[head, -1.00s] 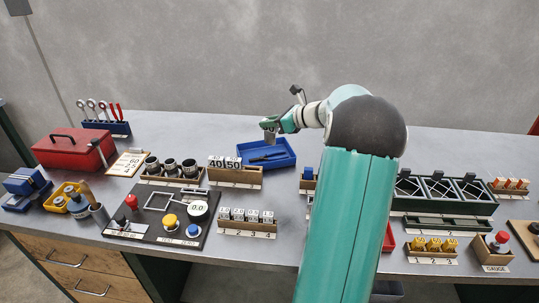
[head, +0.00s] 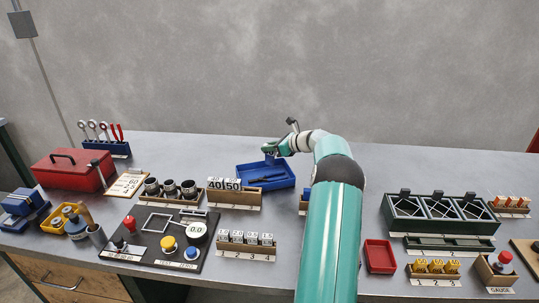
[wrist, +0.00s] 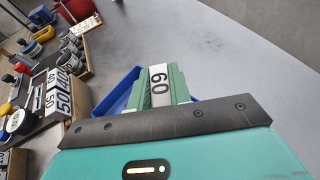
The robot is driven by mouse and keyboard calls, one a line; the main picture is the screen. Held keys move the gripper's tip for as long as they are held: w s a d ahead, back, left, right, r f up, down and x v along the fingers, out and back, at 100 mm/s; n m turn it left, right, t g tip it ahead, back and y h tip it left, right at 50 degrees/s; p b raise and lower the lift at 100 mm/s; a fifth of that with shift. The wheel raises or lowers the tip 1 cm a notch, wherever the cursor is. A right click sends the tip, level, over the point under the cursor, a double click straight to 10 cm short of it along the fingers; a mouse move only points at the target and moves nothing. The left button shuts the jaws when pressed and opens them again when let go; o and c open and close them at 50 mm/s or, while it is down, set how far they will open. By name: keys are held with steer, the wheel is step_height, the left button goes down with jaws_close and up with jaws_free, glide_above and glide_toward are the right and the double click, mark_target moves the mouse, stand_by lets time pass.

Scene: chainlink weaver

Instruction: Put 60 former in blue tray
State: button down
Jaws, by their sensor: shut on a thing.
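My gripper (head: 270,151) is shut on the 60 former (wrist: 159,85), a light block with the number 60 showing between the green fingers in the wrist view. In the head view the gripper is over the back part of the blue tray (head: 280,183). The tray also shows behind the fingers in the wrist view (wrist: 117,94). A dark, thin item lies in the tray. The former's lower end is hidden in the wrist view, and I cannot tell whether it touches the tray.
A wooden rack (head: 234,199) with the 40 and 50 formers stands just left of the tray. A control panel (head: 160,240) and a rack of small numbered blocks (head: 246,244) stand in front. The table behind the tray is clear.

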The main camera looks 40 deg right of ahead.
mark_target(270, 154)
steer(key=shift+w+d+f, duration=0.15)
steer(key=shift+w+f, duration=0.1)
steer(key=shift+f, duration=1.5)
steer(key=shift+f, duration=0.2)
steer(key=c, duration=1.3)
jaws_free()
steer(key=shift+r, duration=0.1)
